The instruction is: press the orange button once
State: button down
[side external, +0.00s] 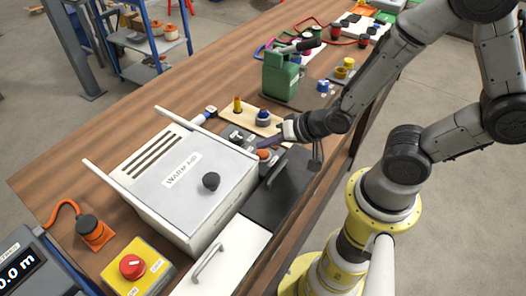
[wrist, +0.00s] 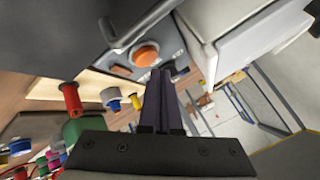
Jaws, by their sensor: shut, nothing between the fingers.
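The orange button (wrist: 147,54) is a round cap on a dark grey panel in the wrist view. In the side external view the orange button (side external: 264,155) shows just behind the white box. My gripper (wrist: 161,74) is shut and empty, its two dark fingers side by side. Its tips lie just beside the button's lower right edge in the wrist view. In the side external view my gripper (side external: 262,143) reaches in from the right, close to the button. I cannot tell whether the tips touch it.
A white box (side external: 150,187) with tall handles and a black knob stands beside the button. A yellow box with a red button (side external: 132,266) is at the front. A green block (side external: 280,76) and several small parts stand farther back. Bare wood (side external: 110,130) lies left of the box.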

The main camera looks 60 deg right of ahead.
aim_at(267, 155)
jog(key=shift+f, duration=0.1)
jog(key=shift+f, duration=0.35)
jog(key=shift+f, duration=0.55)
dwell(0.9)
jog(key=shift+r, duration=1)
jog(key=shift+r, duration=2.5)
